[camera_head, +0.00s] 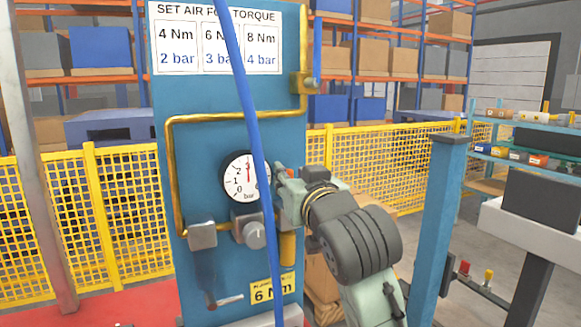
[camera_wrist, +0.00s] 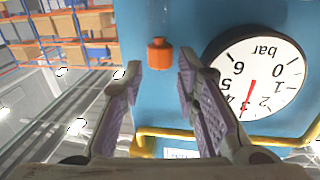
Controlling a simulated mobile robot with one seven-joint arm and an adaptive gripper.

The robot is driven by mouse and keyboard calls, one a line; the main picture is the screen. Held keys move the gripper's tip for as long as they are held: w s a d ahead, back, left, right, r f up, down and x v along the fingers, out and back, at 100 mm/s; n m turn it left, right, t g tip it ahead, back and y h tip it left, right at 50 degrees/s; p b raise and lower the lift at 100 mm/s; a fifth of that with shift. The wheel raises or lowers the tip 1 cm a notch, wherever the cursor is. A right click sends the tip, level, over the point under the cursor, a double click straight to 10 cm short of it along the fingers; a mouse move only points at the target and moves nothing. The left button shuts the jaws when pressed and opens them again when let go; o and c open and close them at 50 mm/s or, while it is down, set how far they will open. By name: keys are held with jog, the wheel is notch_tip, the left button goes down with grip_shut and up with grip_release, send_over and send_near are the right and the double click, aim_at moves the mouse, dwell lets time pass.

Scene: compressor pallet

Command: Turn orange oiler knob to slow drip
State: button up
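The orange oiler knob (camera_wrist: 159,54) shows in the wrist view as a short round orange part on the blue panel. My gripper (camera_wrist: 158,67) is open, with one purple-padded finger to each side of the knob's line. The fingertips do not appear to touch the knob. In the head view my gripper (camera_head: 283,172) is at the panel just right of the gauge, and I cannot make out the knob there. An amber cylinder (camera_head: 288,250) hangs lower on the panel.
The pressure gauge (camera_head: 245,177) is close beside my gripper, its needle near 3; it shows upside down in the wrist view (camera_wrist: 256,76). A blue hose (camera_head: 250,110) crosses in front of the panel. A yellow pipe (camera_head: 215,118) and grey regulator knob (camera_head: 254,235) are nearby.

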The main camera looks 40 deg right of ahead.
jog(key=shift+x, duration=0.8)
jog(key=shift+c, duration=0.4)
grip_shut()
